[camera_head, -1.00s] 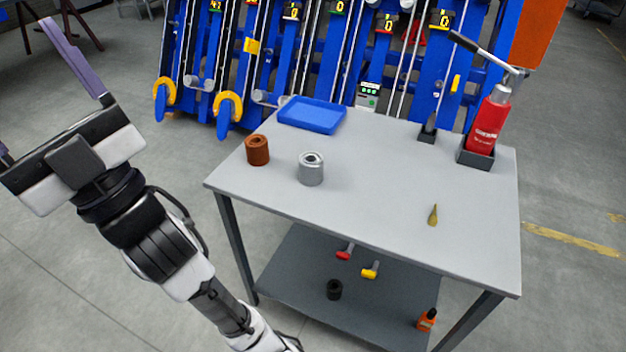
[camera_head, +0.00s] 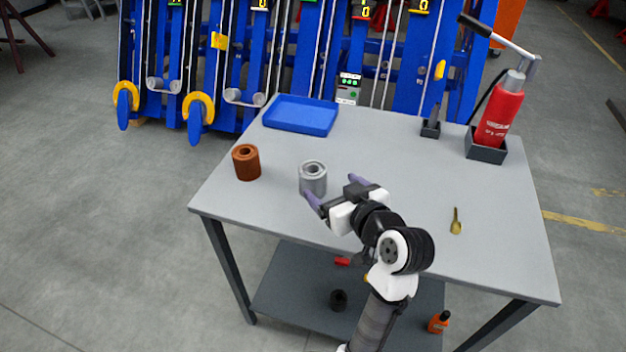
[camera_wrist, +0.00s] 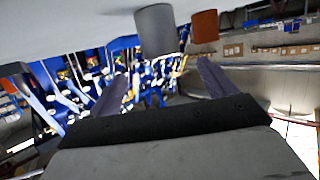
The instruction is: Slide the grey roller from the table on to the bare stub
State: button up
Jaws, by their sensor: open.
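The grey roller (camera_head: 313,181) stands upright on the table (camera_head: 400,160), its bore facing up. My gripper (camera_head: 334,190) is open and empty, just right of and in front of the roller in the head view. Its near fingertip overlaps the roller's lower edge in the picture; I cannot tell whether they touch. In the wrist view, which looks upside down, the grey roller (camera_wrist: 156,30) shows beyond and between the open fingers (camera_wrist: 163,84). The blue machine (camera_head: 330,50) stands behind the table, with grey cylinders and yellow discs low on its left. I cannot make out which part is the bare stub.
A rust-brown roller (camera_head: 246,163) stands left of the grey one. A blue tray (camera_head: 300,116) lies at the back left. A red bottle-like tool (camera_head: 499,115) in a dark holder is at the back right.

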aim_at(310, 167)
jog(key=x, duration=0.6)
jog(key=shift+w+a+p, duration=0.1)
jog(key=shift+p, duration=0.25)
jog(key=shift+r+p+x, duration=0.1)
jog(key=shift+p+x, duration=0.25)
jog(key=shift+x, duration=0.95)
jog(key=shift+r+p+x, duration=0.15)
jog(key=shift+p+x, duration=0.2)
jog(key=shift+x, duration=0.95)
jog(key=shift+a, duration=0.1)
jog(key=c, duration=1.5)
jog(key=shift+o, duration=0.2)
jog(key=shift+r, duration=0.1)
